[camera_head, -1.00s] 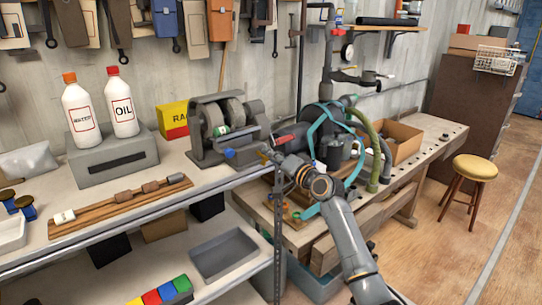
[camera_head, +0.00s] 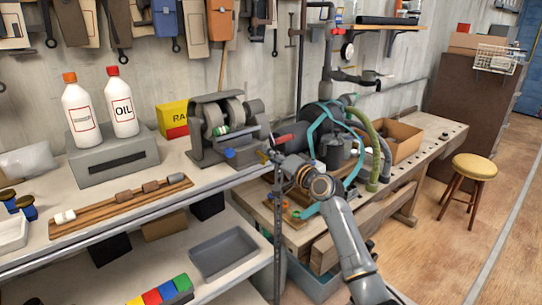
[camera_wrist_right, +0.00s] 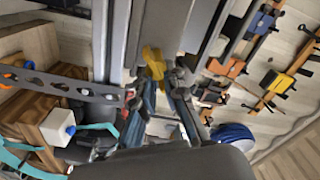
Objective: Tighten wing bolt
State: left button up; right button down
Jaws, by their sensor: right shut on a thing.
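The wing bolt (camera_wrist_right: 153,60) is a small yellow piece in the right wrist view, beside a grey upright post. In the head view it is a tiny yellowish spot (camera_head: 263,156) at the right end of the shelf, by the bench grinder. My right gripper (camera_head: 270,156) reaches it from the lower right. In the right wrist view the gripper's dark fingers (camera_wrist_right: 166,80) are shut on the bolt. The fingers and post partly hide the bolt, so its thread and seating cannot be seen. My left gripper is in neither view.
The bench grinder (camera_head: 226,125) stands close to the left of my right gripper. A perforated metal upright (camera_head: 278,240) is just below it. Behind are a machine with teal hoses (camera_head: 320,130) and a cardboard box (camera_head: 400,140). Open floor lies right, around a yellow-topped stool (camera_head: 474,167).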

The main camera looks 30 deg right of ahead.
jog(key=shift+a+f+m, duration=0.1)
jog(key=shift+f+m, duration=0.2)
jog(key=shift+f, duration=0.05)
dwell(0.6)
jog(key=c, duration=1.7)
grip_release()
jog(key=shift+o, duration=0.9)
jog(key=shift+r, duration=0.15)
jog(key=s+d, duration=0.1)
jog(key=s, duration=1.1)
